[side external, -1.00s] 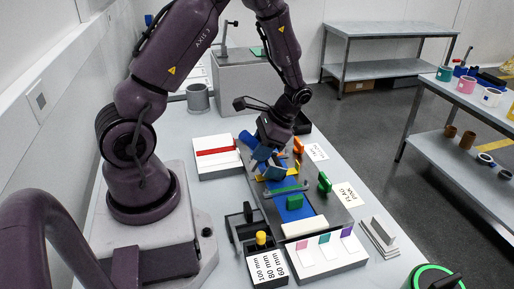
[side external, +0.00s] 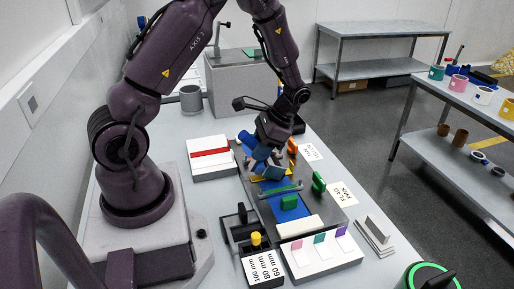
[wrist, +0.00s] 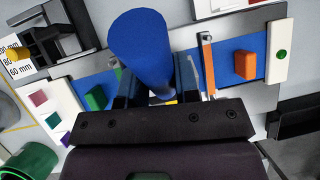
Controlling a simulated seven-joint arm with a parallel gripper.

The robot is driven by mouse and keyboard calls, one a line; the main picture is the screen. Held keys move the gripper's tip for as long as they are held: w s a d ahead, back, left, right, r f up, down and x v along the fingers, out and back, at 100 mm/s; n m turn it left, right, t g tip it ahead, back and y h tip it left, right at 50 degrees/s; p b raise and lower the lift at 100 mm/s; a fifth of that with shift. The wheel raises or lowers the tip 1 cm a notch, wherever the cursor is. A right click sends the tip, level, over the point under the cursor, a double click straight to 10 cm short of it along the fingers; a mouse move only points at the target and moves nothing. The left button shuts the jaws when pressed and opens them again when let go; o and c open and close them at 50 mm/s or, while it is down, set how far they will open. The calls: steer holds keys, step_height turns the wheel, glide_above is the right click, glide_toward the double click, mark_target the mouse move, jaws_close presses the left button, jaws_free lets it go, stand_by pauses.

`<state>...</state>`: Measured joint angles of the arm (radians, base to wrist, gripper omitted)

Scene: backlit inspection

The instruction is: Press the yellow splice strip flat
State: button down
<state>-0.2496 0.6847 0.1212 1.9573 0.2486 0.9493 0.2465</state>
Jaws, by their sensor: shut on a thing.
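My gripper (side external: 267,163) is low over the middle of a board (side external: 322,208) with a blue band (side external: 288,213) along it. In the wrist view my gripper (wrist: 158,90) is shut on a blue cylinder (wrist: 140,45), which is tilted and rises between the fingers. The cylinder's end also shows in the side view (side external: 246,137). The yellow splice strip (side external: 257,178) shows only as a sliver beneath the gripper; a small yellow patch (wrist: 170,102) shows between the fingers. Most of it is hidden, so I cannot tell whether it lies flat or is touched.
A green block (side external: 289,202) and an orange block (wrist: 244,66) sit on the band. A green clip (side external: 319,182) stands at the board's edge. A white box with a red stripe (side external: 209,154) lies left, a swatch holder (side external: 320,257) in front.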

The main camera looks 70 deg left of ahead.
steer(key=shift+w, duration=0.2)
steer(key=shift+w+f, duration=0.1)
steer(key=shift+w, duration=0.3)
stand_by(0.5)
steer(key=shift+w, duration=0.4)
steer(key=shift+w, duration=0.2)
steer(key=shift+r, duration=0.25)
steer(key=shift+s+r, duration=0.35)
steer(key=shift+r, duration=0.95)
steer(key=shift+s+r, duration=0.3)
steer(key=shift+r, duration=1)
steer(key=shift+s+r, duration=0.35)
steer(key=shift+r, duration=0.95)
